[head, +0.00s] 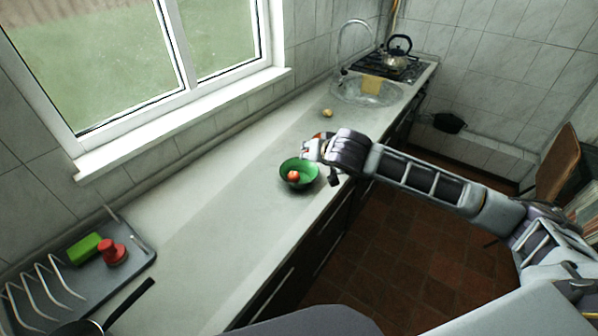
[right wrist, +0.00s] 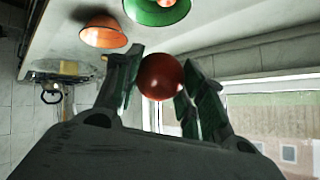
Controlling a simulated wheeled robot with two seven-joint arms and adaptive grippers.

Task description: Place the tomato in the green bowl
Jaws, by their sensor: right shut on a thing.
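The green bowl (head: 312,182) stands on the counter near its front edge, with a small red round thing (head: 293,176) in it. The bowl also shows at the top of the right wrist view (right wrist: 150,14). My right gripper (head: 306,150) is at the bowl's far side in the head view. In the right wrist view its fingers (right wrist: 162,66) are shut around a dark red ball, the tomato (right wrist: 161,77), held apart from the bowl. I cannot make out this held tomato in the head view. My left gripper is not in view.
An orange bowl (right wrist: 103,37) stands beside the green one. A small yellowish round thing (head: 327,113) lies near the sink (head: 345,97). A kettle (head: 398,57) is on the stove. The counter's middle is clear.

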